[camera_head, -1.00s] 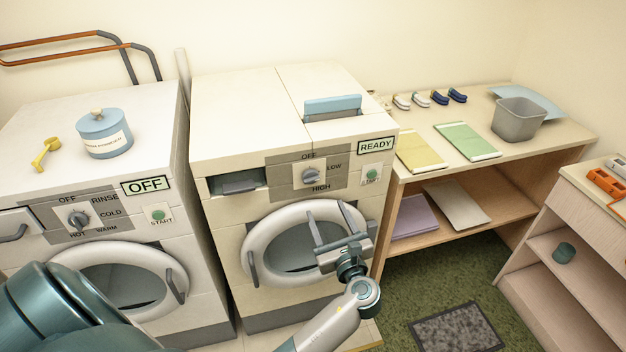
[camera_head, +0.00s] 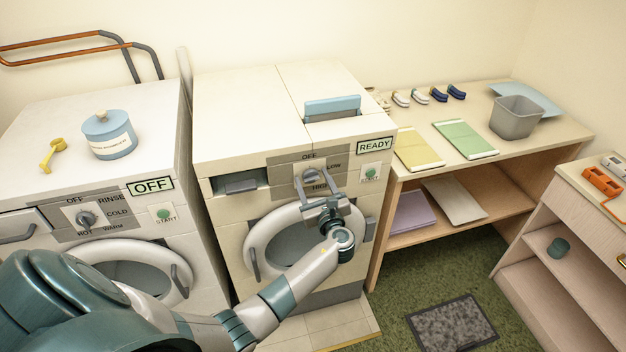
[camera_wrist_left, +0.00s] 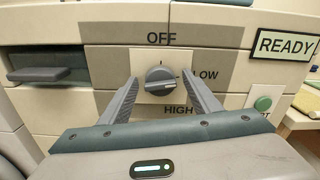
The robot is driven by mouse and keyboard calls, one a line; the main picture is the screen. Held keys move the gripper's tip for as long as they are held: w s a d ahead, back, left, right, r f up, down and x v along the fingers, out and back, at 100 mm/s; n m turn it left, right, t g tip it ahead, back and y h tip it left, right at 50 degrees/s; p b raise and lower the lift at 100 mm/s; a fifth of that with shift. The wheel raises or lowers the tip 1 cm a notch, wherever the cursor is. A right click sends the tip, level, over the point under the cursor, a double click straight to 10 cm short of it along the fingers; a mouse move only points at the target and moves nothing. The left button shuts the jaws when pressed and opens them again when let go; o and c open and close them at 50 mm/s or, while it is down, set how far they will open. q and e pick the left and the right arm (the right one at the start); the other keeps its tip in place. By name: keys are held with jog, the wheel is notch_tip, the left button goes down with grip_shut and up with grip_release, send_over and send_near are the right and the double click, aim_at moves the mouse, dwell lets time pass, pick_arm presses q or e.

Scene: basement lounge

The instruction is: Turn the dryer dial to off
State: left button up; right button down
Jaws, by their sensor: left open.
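The dryer (camera_head: 232,153) is the cream machine in the middle, with a READY display (camera_head: 375,146). Its dial (camera_wrist_left: 160,81) is a grey knob on a pale plate, with OFF above, LOW to the right and HIGH below. In the wrist view its grip bar lies roughly level; I cannot tell surely which end points. My left gripper (camera_head: 312,180) is open in front of the dial. In the wrist view one finger stands on each side of the knob, with a gap visible on both sides. My right gripper is not in view.
The dryer's start button (camera_wrist_left: 263,103) is right of the dial. The round dryer door (camera_head: 258,226) is below. A washer (camera_head: 30,184) with an OFF display stands left, bearing a blue canister (camera_head: 109,141) and yellow scoop (camera_head: 52,154). A shelf table (camera_head: 470,170) stands right.

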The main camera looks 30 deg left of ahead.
pick_arm(q)
jog(key=c, duration=1)
jog(key=shift+f, duration=0.1)
